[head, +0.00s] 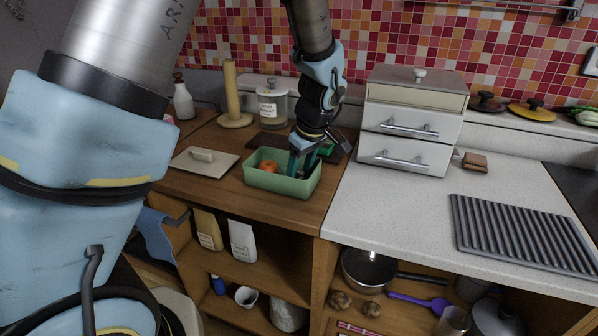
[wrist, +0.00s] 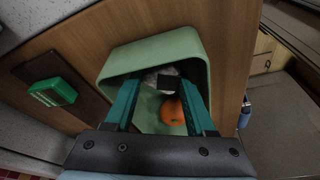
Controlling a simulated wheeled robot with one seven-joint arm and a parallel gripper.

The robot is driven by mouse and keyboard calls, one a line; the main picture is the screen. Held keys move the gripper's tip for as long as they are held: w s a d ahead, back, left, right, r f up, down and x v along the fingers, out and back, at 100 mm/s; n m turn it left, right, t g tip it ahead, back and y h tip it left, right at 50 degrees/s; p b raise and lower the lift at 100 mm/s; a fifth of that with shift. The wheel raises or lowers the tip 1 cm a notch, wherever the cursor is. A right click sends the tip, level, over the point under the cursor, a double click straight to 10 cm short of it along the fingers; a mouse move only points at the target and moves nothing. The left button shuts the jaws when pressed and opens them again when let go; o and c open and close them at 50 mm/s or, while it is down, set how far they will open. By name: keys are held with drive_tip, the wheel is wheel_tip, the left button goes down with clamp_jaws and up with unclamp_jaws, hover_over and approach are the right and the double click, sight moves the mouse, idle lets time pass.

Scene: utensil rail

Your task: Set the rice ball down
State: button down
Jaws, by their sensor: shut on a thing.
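My gripper (head: 303,152) reaches down into a green rectangular box (head: 284,184) on the wooden counter. In the wrist view, my gripper (wrist: 162,98) has its two teal fingers inside the box (wrist: 136,58). The rice ball (wrist: 160,76), white with a dark patch, is between the fingertips, low in the box. I cannot tell whether it touches the box floor. An orange round thing (wrist: 173,112) lies in the box beside it and also shows in the head view (head: 268,167). The rice ball is hidden in the head view.
A jar (head: 272,104) and a wooden roll holder (head: 232,95) stand at the back. A white drawer cabinet (head: 410,128) is to the right.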

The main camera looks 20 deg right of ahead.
drive_tip(key=c, duration=0.5)
unclamp_jaws()
drive_tip(key=b+v, duration=0.1)
drive_tip(key=v, duration=1.1)
drive_tip(key=w+a+f+m+g, duration=0.1)
drive_tip(key=w+a+f, duration=0.1)
drive_tip(key=a, duration=0.6)
drive_tip(key=w+a+f+m, duration=0.1)
drive_tip(key=w+a, duration=0.1)
drive_tip(key=a, duration=0.5)
drive_tip(key=s+a+f+m, duration=0.1)
drive_tip(key=a, duration=0.4)
drive_tip(key=s+a+f+m+h, duration=0.1)
drive_tip(key=s+a, duration=0.1)
drive_tip(key=a, duration=0.4)
drive_tip(key=s+a+f+m, duration=0.1)
drive_tip(key=a, duration=0.4)
drive_tip(key=shift+s+a+f+m, duration=0.3)
drive_tip(key=shift+s+f+m, duration=0.05)
drive_tip(key=shift+f+m, duration=0.05)
